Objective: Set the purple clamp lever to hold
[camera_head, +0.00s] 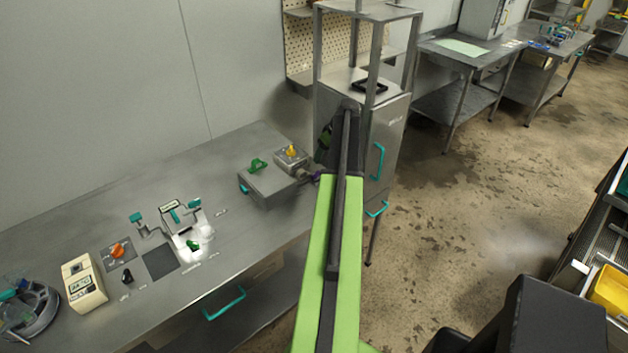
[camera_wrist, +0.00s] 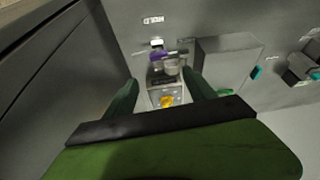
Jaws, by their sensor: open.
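The purple clamp lever (camera_wrist: 160,57) shows in the wrist view, just beyond my fingertips, on a grey fitting by a box with a yellow knob (camera_wrist: 167,101). It lies roughly crosswise, its purple end to the left. A HOLD label (camera_wrist: 153,20) is on the surface beyond it. My gripper (camera_wrist: 161,80) is open, its dark green fingers either side of the view of the fitting; I see no contact with the lever. In the head view, a small purple part (camera_head: 316,177) shows beside my arm, which hides most of my gripper.
A grey box with a green handle (camera_head: 258,166) stands left of the lever. A steel cabinet (camera_head: 388,148) with a teal handle stands just beyond my arm. The bench (camera_head: 110,225) carries several other controls at left. Bare floor lies right of the arm.

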